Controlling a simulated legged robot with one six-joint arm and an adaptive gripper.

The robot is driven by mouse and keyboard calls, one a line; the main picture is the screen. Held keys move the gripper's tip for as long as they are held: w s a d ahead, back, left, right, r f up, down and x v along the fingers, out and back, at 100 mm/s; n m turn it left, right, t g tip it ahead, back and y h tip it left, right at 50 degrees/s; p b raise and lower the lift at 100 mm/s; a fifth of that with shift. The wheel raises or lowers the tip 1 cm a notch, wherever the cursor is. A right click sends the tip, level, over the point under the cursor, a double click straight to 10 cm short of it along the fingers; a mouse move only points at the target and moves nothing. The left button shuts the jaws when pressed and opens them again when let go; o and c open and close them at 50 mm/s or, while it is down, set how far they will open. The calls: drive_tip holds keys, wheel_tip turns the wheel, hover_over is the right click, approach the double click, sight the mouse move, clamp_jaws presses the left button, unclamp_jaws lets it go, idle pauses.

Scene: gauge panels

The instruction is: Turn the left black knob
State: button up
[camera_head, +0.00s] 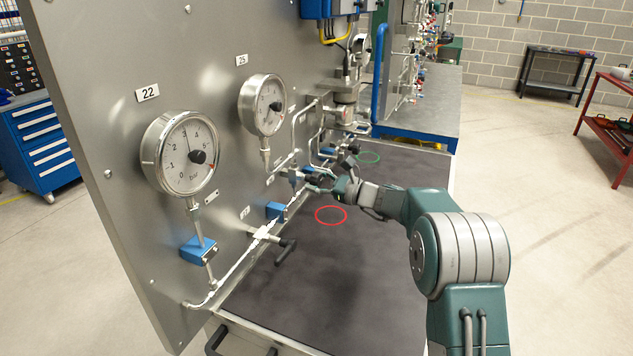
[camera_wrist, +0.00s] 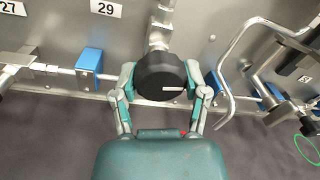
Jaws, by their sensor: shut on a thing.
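A round black knob (camera_wrist: 161,74) with a small white mark sits on a metal valve stem below the label 29 in the wrist view. My gripper (camera_wrist: 161,80) is closed around it, one finger against its left side and one against its right. In the head view, my gripper (camera_head: 338,186) is at the valve pipework low on the panel, and the arm partly hides the held knob. Another black knob (camera_head: 350,147) shows farther back along the panel in the head view. I cannot tell how far the held knob is turned.
The grey panel (camera_head: 105,110) carries two round gauges (camera_head: 186,154) (camera_head: 262,105). A black T-handle (camera_head: 286,252) sticks out in front of the gripper. Bent pipe (camera_wrist: 232,65) runs right of the held knob. The dark bench top (camera_head: 330,290) is clear, with red and green rings marked on it.

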drive_tip(key=n, duration=0.4)
drive_tip(key=shift+n, duration=0.3)
drive_tip(key=shift+n+y, duration=0.3)
drive_tip(key=shift+n, duration=1.8)
drive_tip(key=shift+f, duration=0.1)
drive_tip(key=o, duration=1.1)
drive_tip(key=shift+a, duration=0.1)
drive_tip(key=shift+o, duration=0.2)
drive_tip(key=v, duration=1.2)
drive_tip(key=shift+w, duration=0.1)
